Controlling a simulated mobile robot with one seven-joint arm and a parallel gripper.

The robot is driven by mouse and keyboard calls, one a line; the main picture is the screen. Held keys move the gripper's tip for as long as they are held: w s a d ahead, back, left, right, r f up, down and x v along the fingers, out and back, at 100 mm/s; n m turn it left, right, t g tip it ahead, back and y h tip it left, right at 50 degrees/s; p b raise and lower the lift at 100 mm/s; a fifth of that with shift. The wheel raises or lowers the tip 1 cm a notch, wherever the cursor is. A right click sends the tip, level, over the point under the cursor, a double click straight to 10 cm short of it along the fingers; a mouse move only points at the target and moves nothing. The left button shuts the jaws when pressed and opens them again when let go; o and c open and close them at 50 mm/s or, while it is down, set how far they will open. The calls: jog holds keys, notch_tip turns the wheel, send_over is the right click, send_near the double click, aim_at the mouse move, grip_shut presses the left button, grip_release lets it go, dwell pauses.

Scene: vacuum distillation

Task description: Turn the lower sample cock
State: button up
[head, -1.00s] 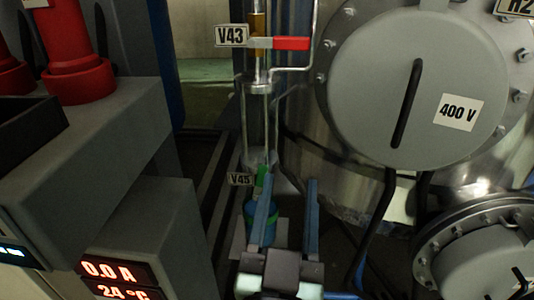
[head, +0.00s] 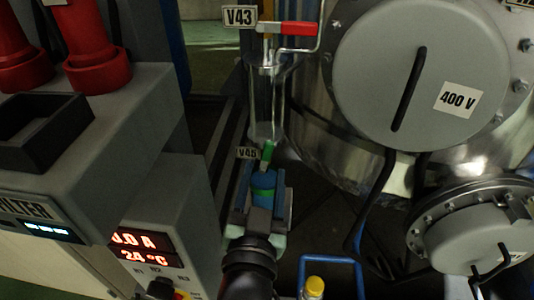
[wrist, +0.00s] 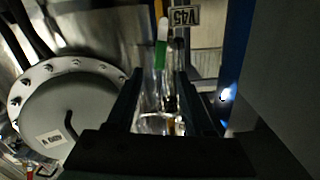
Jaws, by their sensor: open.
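The lower sample cock, V45, has a green-and-white lever (head: 267,151) beside its V45 label (head: 248,153). In the wrist view the lever (wrist: 161,52) stands nearly upright, ahead of the fingertips and between their lines, with the label (wrist: 185,16) at its right. My gripper (head: 264,176) is open, with its fingers just below the lever in the head view. My gripper (wrist: 162,80) shows no grasp on the lever.
Above is the V43 cock with a red lever (head: 300,28) on a glass tube. A large metal vessel with a grey cover (head: 420,80) stands at the right. A grey cabinet with red displays (head: 145,245) is at the left. A yellow-capped item (head: 314,286) is at the bottom.

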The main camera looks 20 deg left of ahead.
aim_at(268, 151)
jog(key=shift+x, duration=2.75)
grip_shut()
